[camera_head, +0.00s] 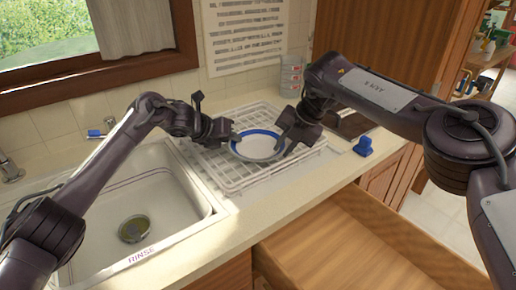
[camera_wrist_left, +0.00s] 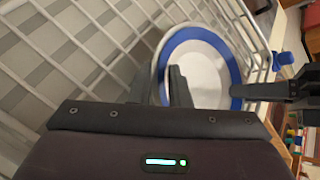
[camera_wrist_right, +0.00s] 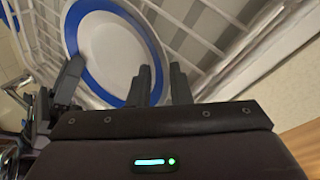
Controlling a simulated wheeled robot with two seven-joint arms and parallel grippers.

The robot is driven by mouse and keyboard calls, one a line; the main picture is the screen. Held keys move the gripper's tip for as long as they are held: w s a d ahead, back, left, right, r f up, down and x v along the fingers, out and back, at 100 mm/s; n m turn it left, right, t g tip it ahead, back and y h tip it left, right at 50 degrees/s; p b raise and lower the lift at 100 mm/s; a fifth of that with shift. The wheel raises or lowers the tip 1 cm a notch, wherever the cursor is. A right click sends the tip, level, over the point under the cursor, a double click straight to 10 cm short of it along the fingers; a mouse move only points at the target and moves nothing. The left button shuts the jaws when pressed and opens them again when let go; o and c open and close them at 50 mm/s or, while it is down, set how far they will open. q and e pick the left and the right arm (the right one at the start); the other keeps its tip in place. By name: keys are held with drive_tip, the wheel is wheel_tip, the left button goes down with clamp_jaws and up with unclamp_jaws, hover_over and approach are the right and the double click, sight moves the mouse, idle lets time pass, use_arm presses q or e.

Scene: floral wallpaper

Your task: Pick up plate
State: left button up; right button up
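The plate (camera_head: 258,148) is white with a blue band and sits tilted in the white dish rack (camera_head: 232,183). My left gripper (camera_head: 232,137) is at the plate's left edge. In the left wrist view, its fingers (camera_wrist_left: 160,80) are apart, with the plate's (camera_wrist_left: 206,76) rim between them. My right gripper (camera_head: 284,143) is at the plate's right edge. In the right wrist view, its fingers (camera_wrist_right: 160,80) are also apart, with the rim of the plate (camera_wrist_right: 112,55) between them. Both grippers look open; finger contact with the rim cannot be made out.
A sink (camera_head: 163,196) with a drain is left of the rack. A blue object (camera_head: 363,147) stands on the counter to the right. Clear stacked containers (camera_head: 291,76) stand behind the rack. An open wooden drawer (camera_head: 345,240) juts out below the counter.

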use_arm(q)
clamp_jaws()
use_arm(e)
clamp_jaws()
use_arm(q)
drive_tip(key=shift+r, duration=0.1)
use_arm(e)
drive_tip(key=shift+r, duration=0.1)
